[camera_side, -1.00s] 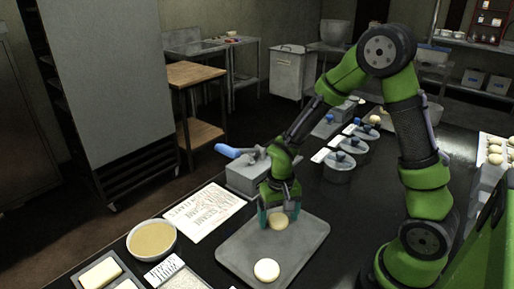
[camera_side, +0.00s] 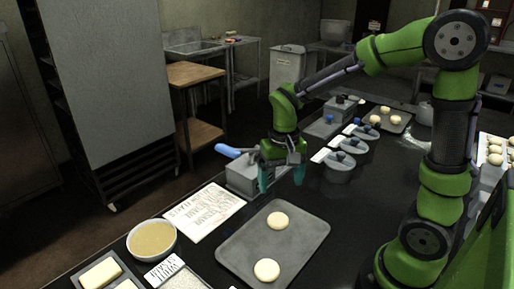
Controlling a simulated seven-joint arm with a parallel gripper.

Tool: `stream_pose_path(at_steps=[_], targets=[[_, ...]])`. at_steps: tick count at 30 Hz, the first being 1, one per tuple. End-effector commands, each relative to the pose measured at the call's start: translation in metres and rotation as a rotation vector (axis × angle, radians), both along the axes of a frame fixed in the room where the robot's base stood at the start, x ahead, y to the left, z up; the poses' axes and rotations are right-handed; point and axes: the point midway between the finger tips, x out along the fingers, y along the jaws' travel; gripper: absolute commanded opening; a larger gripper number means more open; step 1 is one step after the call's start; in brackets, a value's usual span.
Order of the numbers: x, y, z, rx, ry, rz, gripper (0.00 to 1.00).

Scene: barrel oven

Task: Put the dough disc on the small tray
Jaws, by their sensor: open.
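Two pale round dough discs lie on a grey tray (camera_side: 240,247) at the front of the dark counter. The farther disc (camera_side: 277,221) lies near the tray's middle, and the nearer disc (camera_side: 266,270) lies toward its front edge. Another grey tray (camera_side: 400,123) at the back of the counter holds a few similar discs (camera_side: 375,119). I cannot tell for certain which tray is the small one. My gripper (camera_side: 282,178) points down, open and empty, above the counter just beyond the front tray. It is clear of both discs.
A metal box with a blue handle (camera_side: 229,150) stands close to my gripper. Lidded metal containers (camera_side: 341,166) stand behind it to the right. A bowl (camera_side: 151,239) and a printed sheet (camera_side: 205,212) lie left of the front tray. Dark counter right of that tray is bare.

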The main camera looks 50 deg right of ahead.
Motion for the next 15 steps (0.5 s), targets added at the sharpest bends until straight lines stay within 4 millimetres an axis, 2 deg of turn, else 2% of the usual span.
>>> stream_pose_path(at_steps=[5,9,15], targets=[[-0.015,0.009,0.036,0.026,-0.130,0.036,0.87],[-0.039,0.022,0.071,0.062,-0.304,0.090,0.87],[-0.072,0.035,0.103,0.094,-0.525,0.162,0.87]])
